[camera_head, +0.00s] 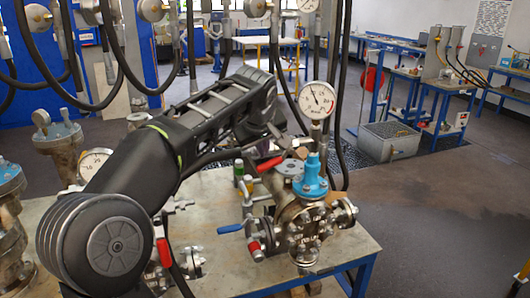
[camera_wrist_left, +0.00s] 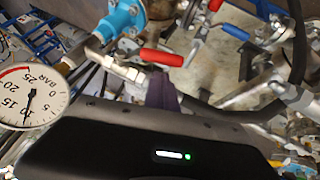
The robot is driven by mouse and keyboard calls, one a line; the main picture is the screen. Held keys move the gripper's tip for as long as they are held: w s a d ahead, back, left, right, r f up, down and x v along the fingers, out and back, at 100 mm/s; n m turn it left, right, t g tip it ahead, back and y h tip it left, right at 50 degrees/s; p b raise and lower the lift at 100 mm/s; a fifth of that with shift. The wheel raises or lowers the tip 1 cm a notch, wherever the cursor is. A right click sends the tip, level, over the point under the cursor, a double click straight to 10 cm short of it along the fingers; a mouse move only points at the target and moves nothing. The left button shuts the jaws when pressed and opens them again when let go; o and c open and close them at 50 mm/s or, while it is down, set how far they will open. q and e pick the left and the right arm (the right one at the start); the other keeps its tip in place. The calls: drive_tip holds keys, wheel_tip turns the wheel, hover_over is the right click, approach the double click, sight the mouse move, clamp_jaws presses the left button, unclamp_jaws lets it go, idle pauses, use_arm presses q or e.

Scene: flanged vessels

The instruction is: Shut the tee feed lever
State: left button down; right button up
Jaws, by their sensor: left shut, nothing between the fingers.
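A metal vessel (camera_head: 305,215) with flanged ports and a blue fitting (camera_head: 313,178) stands on the bench; the fitting also shows in the left wrist view (camera_wrist_left: 122,18). A red lever (camera_head: 268,164) lies beside the fitting. A red-handled lever (camera_wrist_left: 161,57) and a blue-handled lever (camera_wrist_left: 235,31) show in the wrist view. The blue lever (camera_head: 230,229) points left in the head view. No label shows which is the tee feed lever. My left gripper (camera_head: 298,146) is shut and empty, above the vessel near the red lever; its tips are hard to make out. My right gripper is not in view.
Black hoses hang around my arm. Another red handle (camera_head: 164,252) is at the bench's front. The right bench top (camera_head: 345,255) has some bare room.

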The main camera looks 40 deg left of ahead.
use_arm(q)
drive_tip(key=shift+w+d+f, duration=0.1)
drive_tip(key=shift+d+f, duration=0.15)
drive_tip(key=shift+f, duration=0.45)
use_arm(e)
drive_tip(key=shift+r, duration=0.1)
